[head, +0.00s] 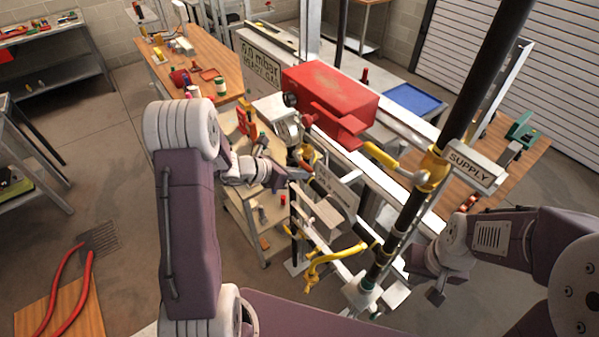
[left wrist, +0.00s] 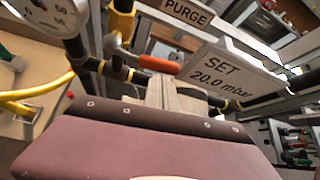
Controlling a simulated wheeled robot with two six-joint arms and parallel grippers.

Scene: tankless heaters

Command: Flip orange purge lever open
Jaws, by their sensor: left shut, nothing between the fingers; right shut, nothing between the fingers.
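The orange purge lever (left wrist: 158,64) shows in the left wrist view, lying roughly sideways just beyond my left gripper's fingers, below the PURGE sign (left wrist: 188,12). My left gripper (left wrist: 162,92) is shut and empty, its tips close to the lever; I cannot tell whether they touch. In the head view my left gripper (head: 303,173) is at the pipework below the round gauge, and the lever there is too small and covered to make out clearly. My right gripper (head: 437,294) is shut and empty at the lower right, beside the supply pipe.
A SET 20.0 mbar sign (left wrist: 222,76) stands right of the lever. A round gauge (left wrist: 48,14) is at the left. In the head view, a red box (head: 330,88), yellow valve handles (head: 335,258) and the black supply pipe (head: 470,90) crowd the frame. Open floor lies left.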

